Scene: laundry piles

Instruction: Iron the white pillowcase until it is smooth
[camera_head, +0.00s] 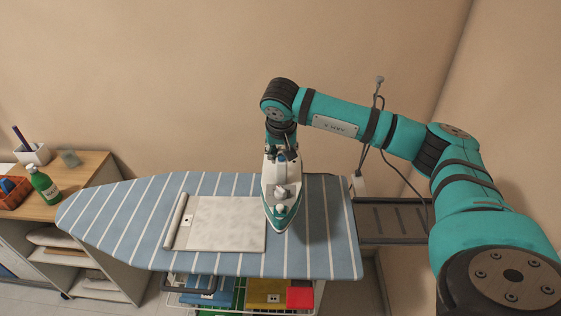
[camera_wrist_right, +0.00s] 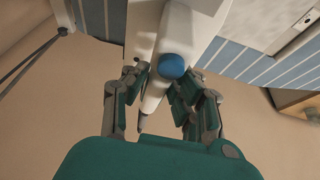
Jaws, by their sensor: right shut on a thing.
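The white pillowcase (camera_head: 230,224) lies on the blue striped ironing board (camera_head: 335,245). Its left edge is rolled or folded up, and its surface looks faintly mottled. My right gripper (camera_head: 281,152) is shut on the handle of the white and teal iron (camera_head: 283,206). The iron stands at the pillowcase's right edge, tip towards the front; I cannot tell whether it touches the cloth. In the right wrist view, my right gripper (camera_wrist_right: 163,92) has its fingers on both sides of the iron's handle (camera_wrist_right: 178,35), near a blue button. My left gripper is not in view.
A dark slatted metal rest (camera_head: 395,222) joins the board's right end, with a cord above it. A wooden cabinet (camera_head: 85,172) at left holds a green bottle (camera_head: 44,186) and an orange basket (camera_head: 14,193). A wire basket of coloured cloths (camera_head: 240,293) is below. The board's left part is bare.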

